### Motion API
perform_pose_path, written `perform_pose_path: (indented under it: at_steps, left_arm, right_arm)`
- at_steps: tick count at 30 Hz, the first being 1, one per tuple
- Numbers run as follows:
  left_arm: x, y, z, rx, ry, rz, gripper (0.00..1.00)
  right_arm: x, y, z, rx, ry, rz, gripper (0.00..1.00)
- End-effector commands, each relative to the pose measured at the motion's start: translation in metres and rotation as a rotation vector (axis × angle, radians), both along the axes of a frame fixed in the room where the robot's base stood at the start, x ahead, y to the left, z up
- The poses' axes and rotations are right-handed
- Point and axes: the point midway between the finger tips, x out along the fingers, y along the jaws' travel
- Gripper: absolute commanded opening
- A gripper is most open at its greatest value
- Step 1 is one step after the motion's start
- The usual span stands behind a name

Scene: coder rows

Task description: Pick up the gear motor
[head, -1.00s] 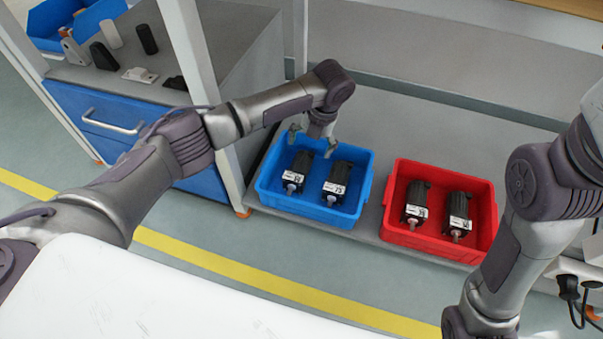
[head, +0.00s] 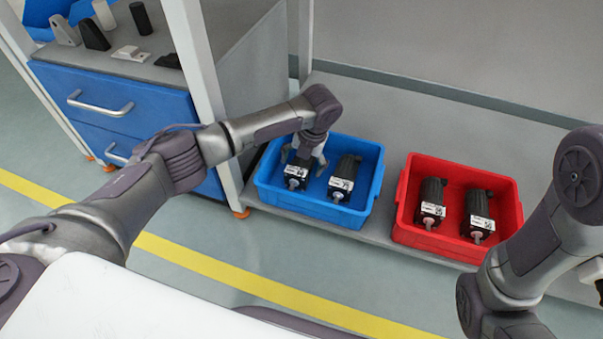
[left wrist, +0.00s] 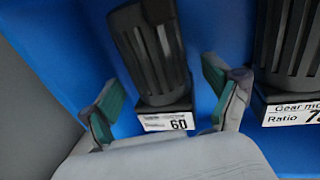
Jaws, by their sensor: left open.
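A black gear motor (head: 297,172) with a white label lies at the left in the blue bin (head: 312,206). In the left wrist view this gear motor (left wrist: 152,50) has a label ending in 60. A second gear motor (head: 344,177) lies to its right, with a label beginning "Gear mo". My left gripper (head: 303,158) is over the left motor. In the left wrist view its open fingers (left wrist: 160,97) stand on either side of that motor's labelled end, with gaps visible. Two more gear motors (head: 431,203) (head: 478,212) lie in the red bin (head: 448,245). My right gripper is out of view.
The bins sit on a grey shelf (head: 390,128) with an upright post (head: 205,75) at the left. A cabinet with blue drawers (head: 120,105) carries several small parts. The floor with the yellow line is clear.

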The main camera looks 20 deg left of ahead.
Motion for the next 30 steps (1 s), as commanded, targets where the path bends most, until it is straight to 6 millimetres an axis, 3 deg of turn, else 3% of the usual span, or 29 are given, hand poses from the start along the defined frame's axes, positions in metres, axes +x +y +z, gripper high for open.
perform_pose_path:
  at_steps: [2,10,22,30]
  left_arm:
    - [0.0,0.0017,-0.0146,0.0,0.0,0.0,0.88]
    - [0.0,0.0024,-0.013,0.0,0.0,0.0,0.87]
    - [-0.0001,0.0023,-0.0131,0.0,0.0,0.0,0.2]
    - [0.0012,0.002,-0.0102,-0.001,-0.003,-0.001,0.19]
  right_arm:
    - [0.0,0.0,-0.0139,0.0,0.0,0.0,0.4]
    - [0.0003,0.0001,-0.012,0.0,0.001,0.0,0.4]
    - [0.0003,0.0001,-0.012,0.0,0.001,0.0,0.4]
    - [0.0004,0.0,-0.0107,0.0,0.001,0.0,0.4]
